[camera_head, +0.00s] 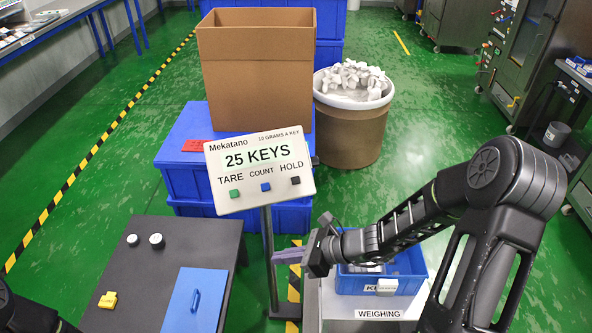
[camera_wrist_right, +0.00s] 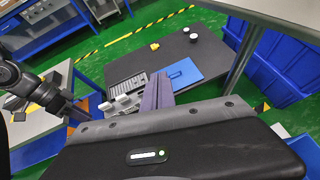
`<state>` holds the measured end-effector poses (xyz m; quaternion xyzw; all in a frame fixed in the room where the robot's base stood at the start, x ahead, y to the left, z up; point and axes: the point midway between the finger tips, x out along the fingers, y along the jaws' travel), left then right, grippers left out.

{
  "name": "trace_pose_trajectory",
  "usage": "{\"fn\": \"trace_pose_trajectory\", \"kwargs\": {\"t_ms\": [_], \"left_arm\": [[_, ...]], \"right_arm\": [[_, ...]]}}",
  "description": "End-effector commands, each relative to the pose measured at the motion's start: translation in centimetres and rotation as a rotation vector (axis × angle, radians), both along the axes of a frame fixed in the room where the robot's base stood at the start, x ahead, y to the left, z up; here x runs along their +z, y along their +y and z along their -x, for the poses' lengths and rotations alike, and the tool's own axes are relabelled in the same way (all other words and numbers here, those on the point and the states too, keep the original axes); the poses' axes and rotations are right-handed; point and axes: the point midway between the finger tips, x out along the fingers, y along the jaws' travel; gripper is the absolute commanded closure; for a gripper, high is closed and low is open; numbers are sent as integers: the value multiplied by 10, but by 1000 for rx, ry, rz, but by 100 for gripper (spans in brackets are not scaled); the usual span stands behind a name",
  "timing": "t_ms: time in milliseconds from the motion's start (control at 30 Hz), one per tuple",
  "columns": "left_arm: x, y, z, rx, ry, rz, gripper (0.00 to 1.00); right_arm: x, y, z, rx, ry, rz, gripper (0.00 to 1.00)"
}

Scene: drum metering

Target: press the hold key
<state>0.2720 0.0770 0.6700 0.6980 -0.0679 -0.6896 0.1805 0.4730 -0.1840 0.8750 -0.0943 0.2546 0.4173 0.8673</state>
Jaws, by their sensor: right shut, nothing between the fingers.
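The hold key (camera_head: 295,181) is a small dark button under the word HOLD, at the right of the white tilted Mekatano panel (camera_head: 258,170) on a post. The panel reads 25 KEYS. A green key (camera_head: 234,193) sits under TARE and a blue key (camera_head: 265,187) under COUNT. My right gripper (camera_head: 277,257) is shut and empty, below the panel and close to its post, apart from the hold key. Its purple fingers also show in the right wrist view (camera_wrist_right: 156,93). What looks like my left gripper (camera_wrist_right: 72,107) is at the left there, its jaws unclear.
A blue bin (camera_head: 408,277) stands on the weighing stand (camera_head: 345,312) below my right arm. A dark table (camera_head: 150,260) with a blue lid (camera_head: 195,300) is at left. Behind the panel are blue crates (camera_head: 185,140), a cardboard box (camera_head: 257,75) and a full drum (camera_head: 352,130).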

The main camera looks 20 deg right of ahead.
Motion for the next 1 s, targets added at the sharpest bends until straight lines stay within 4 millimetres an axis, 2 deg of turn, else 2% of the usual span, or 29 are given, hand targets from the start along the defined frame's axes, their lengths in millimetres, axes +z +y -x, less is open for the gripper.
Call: {"fn": "trace_pose_trajectory", "kwargs": {"t_ms": [33,200,300,400,567,1000], "left_arm": [[10,0,0,1,1,-1,52],[21,0,2,0,5,-2,52],[24,1,2,1,6,-3,52],[26,1,2,1,7,-4,52],[27,1,2,1,7,-4,52],[23,1,2,1,6,-3,52]], "right_arm": [[29,-16,-15,-79,-23,-50,100],[98,-63,-52,-298,-108,-212,100],[128,-85,-64,-379,-154,-277,100],[146,-99,-71,-427,-185,-318,100],[156,-107,-74,-453,-203,-341,100],[151,-107,-76,-452,-202,-340,100]]}}
